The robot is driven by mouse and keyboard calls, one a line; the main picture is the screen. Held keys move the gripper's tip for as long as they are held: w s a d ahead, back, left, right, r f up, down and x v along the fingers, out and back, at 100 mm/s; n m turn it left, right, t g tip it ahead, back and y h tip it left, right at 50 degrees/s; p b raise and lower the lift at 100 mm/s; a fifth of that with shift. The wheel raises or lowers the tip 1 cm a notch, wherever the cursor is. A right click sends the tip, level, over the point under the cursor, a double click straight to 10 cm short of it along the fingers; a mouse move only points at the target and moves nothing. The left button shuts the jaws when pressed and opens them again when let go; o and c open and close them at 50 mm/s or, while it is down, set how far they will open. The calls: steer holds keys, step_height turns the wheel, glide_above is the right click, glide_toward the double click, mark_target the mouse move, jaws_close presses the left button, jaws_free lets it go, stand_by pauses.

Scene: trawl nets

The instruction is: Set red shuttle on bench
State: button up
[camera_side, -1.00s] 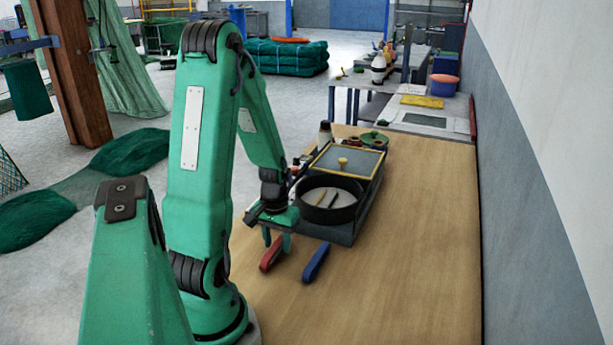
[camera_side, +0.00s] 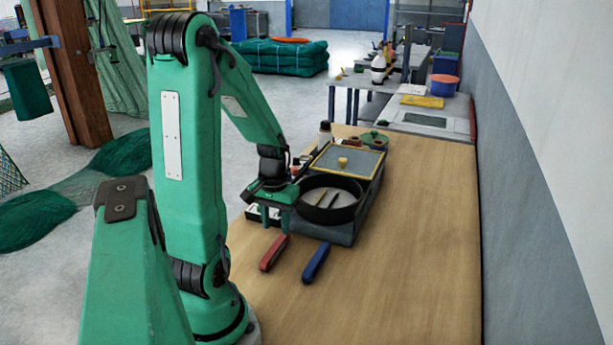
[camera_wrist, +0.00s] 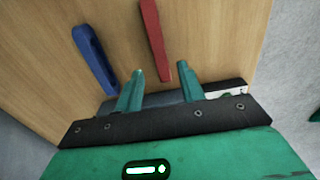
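The red shuttle (camera_side: 273,252) lies flat on the wooden bench (camera_side: 400,260), near its left edge. It also shows in the wrist view (camera_wrist: 153,38), beyond the fingertips. A blue shuttle (camera_side: 316,263) lies on the bench to its right; in the wrist view it is at the left (camera_wrist: 94,60). My gripper (camera_side: 276,222) is above and just behind the red shuttle, apart from it. No part of the red shuttle is hidden in the side view.
A round dark pan (camera_side: 356,207) with thin sticks in it stands in a grey tray (camera_side: 342,237) right of my gripper. A yellow-framed box (camera_side: 365,160) is behind it, with bottles and rolls further back. The bench's right and front are clear.

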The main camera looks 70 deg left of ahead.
mark_target(278, 244)
step_height(278, 244, up, 6)
stand_by(0.5)
steer(key=shift+d+r, duration=0.1)
stand_by(0.4)
steer(key=w+d+r+m+t, duration=0.1)
steer(key=d+r+m, duration=0.3)
steer(key=d, duration=0.6)
steer(key=w+d+r+m+t, duration=0.2)
steer(key=d+r+m+t, duration=0.2)
steer(key=d, duration=0.7)
step_height(278, 244, up, 3)
steer(key=shift+f+m+t, duration=0.1)
steer(key=shift+m+t, duration=0.2)
steer(key=shift+m, duration=0.2)
steer(key=shift+c, duration=0.5)
